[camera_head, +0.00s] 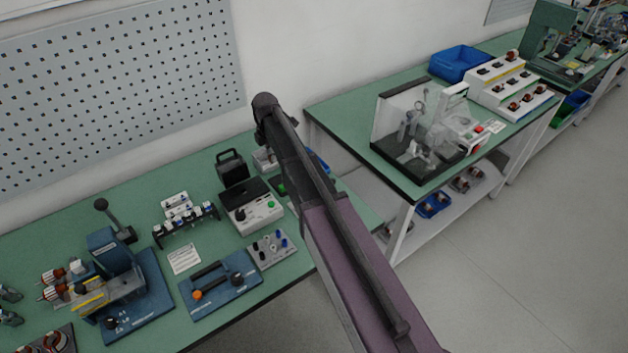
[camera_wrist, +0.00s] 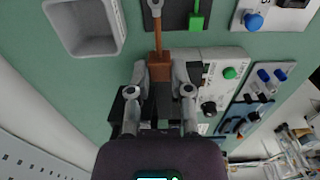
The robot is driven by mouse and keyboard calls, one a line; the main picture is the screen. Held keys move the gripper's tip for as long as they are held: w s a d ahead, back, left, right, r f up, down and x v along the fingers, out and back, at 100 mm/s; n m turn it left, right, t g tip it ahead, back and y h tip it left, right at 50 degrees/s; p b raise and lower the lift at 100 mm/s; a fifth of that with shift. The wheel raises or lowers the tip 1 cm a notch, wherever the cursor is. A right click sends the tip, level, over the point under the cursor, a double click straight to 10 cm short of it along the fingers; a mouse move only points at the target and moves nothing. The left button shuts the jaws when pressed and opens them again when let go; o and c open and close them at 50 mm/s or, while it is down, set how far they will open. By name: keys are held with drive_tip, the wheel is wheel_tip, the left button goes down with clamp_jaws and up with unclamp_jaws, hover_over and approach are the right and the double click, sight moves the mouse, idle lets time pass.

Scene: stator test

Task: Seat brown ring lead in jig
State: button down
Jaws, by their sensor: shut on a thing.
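In the wrist view my gripper (camera_wrist: 159,76) is shut on the brown block of the brown ring lead (camera_wrist: 158,42). The lead's brown strip runs away from the fingers to a grey ring end (camera_wrist: 155,8) at the top edge. The ring end shows over or close to a dark pad (camera_wrist: 176,24); I cannot tell whether it touches. A green lead (camera_wrist: 197,14) lies on this pad, right of the brown one. A light plate with a blue knob (camera_wrist: 254,21) is at the upper right; I cannot tell which fixture is the jig. In the head view my arm hides the gripper and lead.
A grey bin (camera_wrist: 112,15) stands left of the lead. A tester with a green button (camera_wrist: 225,70) is right of my gripper and also shows in the head view (camera_head: 255,215). A blue fixture (camera_head: 130,280) stands farther left on the green bench (camera_head: 60,235).

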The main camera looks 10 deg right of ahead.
wheel_tip(320, 180, up, 13)
drive_tip(key=p, duration=1.1)
drive_tip(key=shift+p, duration=0.35)
